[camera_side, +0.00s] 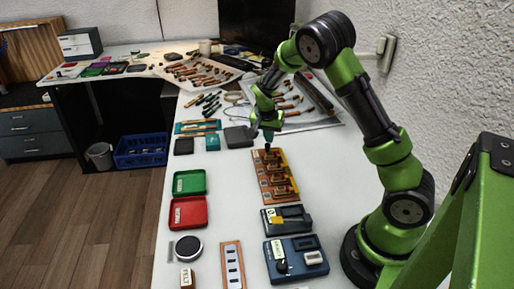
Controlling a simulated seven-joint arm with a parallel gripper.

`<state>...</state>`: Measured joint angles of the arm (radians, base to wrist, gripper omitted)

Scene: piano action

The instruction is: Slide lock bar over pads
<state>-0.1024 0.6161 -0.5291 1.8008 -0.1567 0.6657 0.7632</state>
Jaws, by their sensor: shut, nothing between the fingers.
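My gripper (267,140) points down over the far end of a brown wooden fixture (262,190) on the white table. Its fingers are small here and look shut, with nothing visible between them. The fixture carries several small red-brown and dark parts in a row, with yellow-orange pieces along its right side. I cannot tell for sure which piece is the lock bar or which are the pads. Whether my fingertips touch the fixture is too small to tell.
Near the fixture are a dark block with a yellow piece (287,219), a blue block (297,259), and a slotted wooden strip (232,267). Green (189,182) and red (188,213) trays stand left. A dark grey block (238,137) is beside my gripper. Table between trays and fixture is clear.

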